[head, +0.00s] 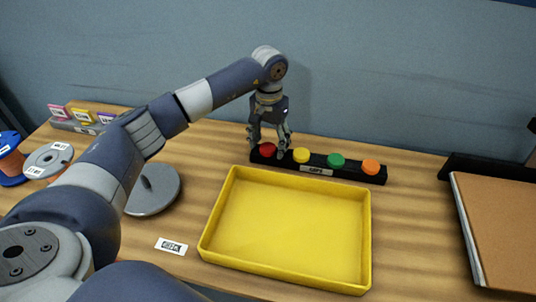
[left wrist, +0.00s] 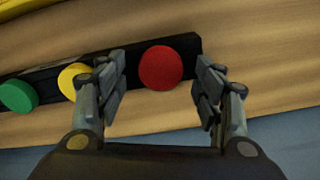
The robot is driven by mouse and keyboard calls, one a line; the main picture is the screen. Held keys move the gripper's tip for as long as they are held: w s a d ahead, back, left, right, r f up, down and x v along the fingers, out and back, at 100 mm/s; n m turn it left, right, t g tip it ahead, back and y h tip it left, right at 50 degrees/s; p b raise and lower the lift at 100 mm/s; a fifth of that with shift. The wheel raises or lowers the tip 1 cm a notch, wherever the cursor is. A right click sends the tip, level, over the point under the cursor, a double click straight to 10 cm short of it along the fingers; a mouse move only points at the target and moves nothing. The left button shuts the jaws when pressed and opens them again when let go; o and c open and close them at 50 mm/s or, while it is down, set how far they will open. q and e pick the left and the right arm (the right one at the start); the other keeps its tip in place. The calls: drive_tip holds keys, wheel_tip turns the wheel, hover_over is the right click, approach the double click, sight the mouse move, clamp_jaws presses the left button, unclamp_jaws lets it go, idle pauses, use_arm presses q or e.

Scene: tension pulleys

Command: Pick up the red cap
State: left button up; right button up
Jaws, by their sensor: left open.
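The red cap (head: 267,149) sits at the left end of a black rack (head: 347,172) with a small label, in a row with the other caps. My left gripper (head: 269,150) is over this end of the rack, pointing down. In the left wrist view the red cap (left wrist: 161,68) shows whole between the two open fingers of the left gripper (left wrist: 165,85), with a gap on each side. The left finger is close to the yellow cap (left wrist: 75,80). My right gripper is not in view.
The rack also holds a green cap (head: 336,160) and an orange cap (head: 371,166). A yellow tray (head: 285,276) lies empty in front of it. A brown board (head: 505,225) is at right.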

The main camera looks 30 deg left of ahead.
use_arm(q)
drive_tip(key=c, duration=0.9)
